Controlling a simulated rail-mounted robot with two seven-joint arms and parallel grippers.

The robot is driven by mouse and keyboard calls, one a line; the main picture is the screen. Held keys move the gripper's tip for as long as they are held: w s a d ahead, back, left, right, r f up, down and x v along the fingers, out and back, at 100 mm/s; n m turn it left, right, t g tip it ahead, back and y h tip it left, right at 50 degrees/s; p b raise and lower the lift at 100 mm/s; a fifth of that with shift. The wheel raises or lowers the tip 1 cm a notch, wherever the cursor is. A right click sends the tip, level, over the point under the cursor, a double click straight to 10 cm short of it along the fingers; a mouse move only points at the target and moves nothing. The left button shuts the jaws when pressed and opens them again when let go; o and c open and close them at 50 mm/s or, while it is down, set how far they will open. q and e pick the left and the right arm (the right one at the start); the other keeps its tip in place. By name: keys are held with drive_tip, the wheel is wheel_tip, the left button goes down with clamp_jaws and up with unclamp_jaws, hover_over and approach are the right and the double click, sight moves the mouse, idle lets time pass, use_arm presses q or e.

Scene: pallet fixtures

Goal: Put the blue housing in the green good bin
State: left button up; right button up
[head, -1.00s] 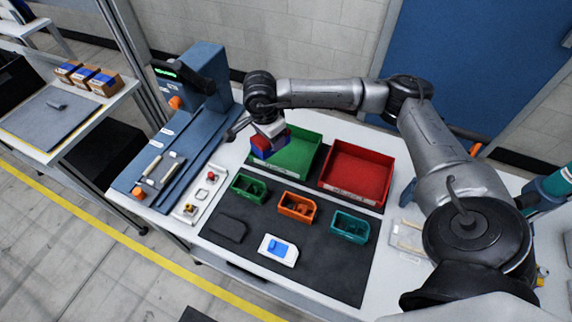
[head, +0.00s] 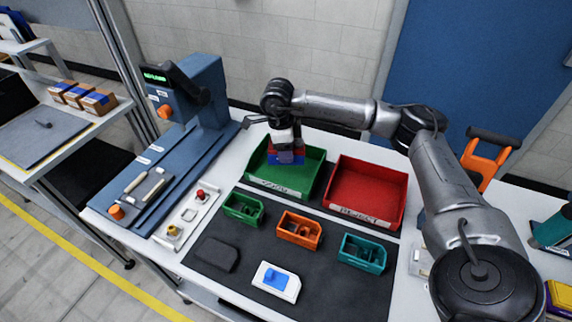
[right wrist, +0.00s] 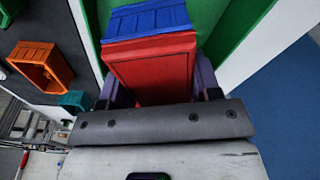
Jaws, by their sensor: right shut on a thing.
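The blue housing (head: 286,157), with a red part joined to it, is held in my right gripper (head: 285,146). In the right wrist view the red part (right wrist: 155,72) sits between the two fingers and the blue part (right wrist: 146,18) shows beyond it. The green good bin (head: 312,170) stands at the back of the table, left of the red bin. The housing is over the green bin's opening, within its outline in the head view. I cannot tell whether it touches the bin's floor. My left gripper is not in view.
The red bin (head: 394,200) stands beside the green one. In front, a dark mat (head: 232,281) holds a small green tray (head: 243,208), an orange tray (head: 299,230), a teal tray (head: 362,252) and a white-and-blue piece (head: 276,281). A blue press machine (head: 190,125) stands left.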

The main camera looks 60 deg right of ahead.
sight(286, 170)
wheel_tip(286, 170, down, 5)
drive_tip(key=shift+f+b, duration=0.1)
drive_tip(key=shift+b, duration=0.45)
drive_tip(key=o, duration=1)
drive_tip(key=shift+f, duration=0.1)
drive_tip(key=r, duration=0.3)
drive_tip(key=w+r+p, duration=0.1)
drive_tip(key=r, duration=0.3)
drive_tip(key=r+p, duration=0.1)
drive_tip(key=r, duration=0.3)
drive_tip(key=shift+w+a, duration=0.15)
drive_tip(key=shift+a, duration=0.15)
drive_tip(key=shift+r+p, duration=0.35)
drive_tip(key=shift+r, duration=0.25)
